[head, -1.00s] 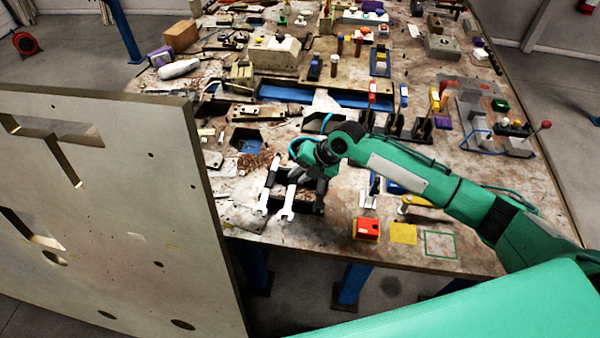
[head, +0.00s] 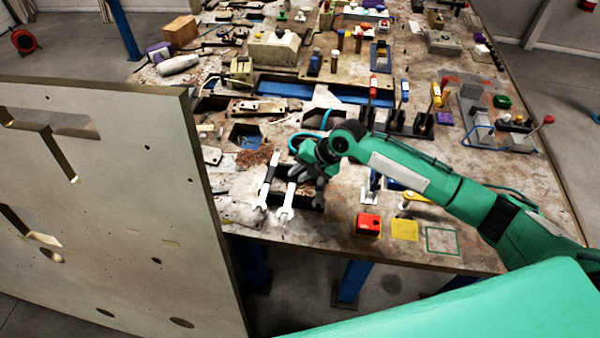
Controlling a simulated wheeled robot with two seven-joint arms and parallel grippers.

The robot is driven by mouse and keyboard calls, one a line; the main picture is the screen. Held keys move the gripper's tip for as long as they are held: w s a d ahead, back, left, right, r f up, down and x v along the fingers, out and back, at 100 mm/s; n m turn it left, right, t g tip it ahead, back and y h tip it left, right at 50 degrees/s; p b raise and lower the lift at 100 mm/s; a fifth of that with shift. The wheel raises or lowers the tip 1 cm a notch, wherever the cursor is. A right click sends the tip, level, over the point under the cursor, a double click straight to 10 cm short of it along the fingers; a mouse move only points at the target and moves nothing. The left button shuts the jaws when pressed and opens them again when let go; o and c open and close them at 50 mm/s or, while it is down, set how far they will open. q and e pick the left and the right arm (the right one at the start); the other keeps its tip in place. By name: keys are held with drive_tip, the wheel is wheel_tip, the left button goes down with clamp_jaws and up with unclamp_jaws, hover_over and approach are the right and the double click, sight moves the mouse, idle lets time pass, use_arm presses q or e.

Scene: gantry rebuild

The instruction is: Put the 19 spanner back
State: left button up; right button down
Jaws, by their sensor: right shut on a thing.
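My right gripper (head: 302,172) is low over the near part of the bench and is shut; its fingers are small and dark here. Two pale open-ended spanners lie side by side near the front edge, jaws toward me: a left spanner (head: 264,190) and a right spanner (head: 287,203). The right gripper's fingers are at the upper end of the right spanner, and the grip itself is partly hidden by the wrist. Size marks are too small to read, so I cannot tell which is the 19. My left gripper is not in view.
A dark recess (head: 314,201) lies beside the spanners. A red box (head: 368,224), a yellow square (head: 404,230) and a green outlined square (head: 442,240) lie to the right along the front edge. A large upright panel (head: 120,200) stands at left. Tools crowd the bench behind.

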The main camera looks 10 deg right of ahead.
drive_tip(key=shift+f+b, duration=0.75)
drive_tip(key=shift+f, duration=0.2)
idle(0.9)
drive_tip(key=c, duration=1.2)
unclamp_jaws()
drive_tip(key=b+v, duration=0.3)
drive_tip(key=v, duration=1)
drive_tip(key=shift+s+d+r+b, duration=0.1)
drive_tip(key=shift+d+r+b, duration=0.2)
drive_tip(key=shift+b, duration=0.1)
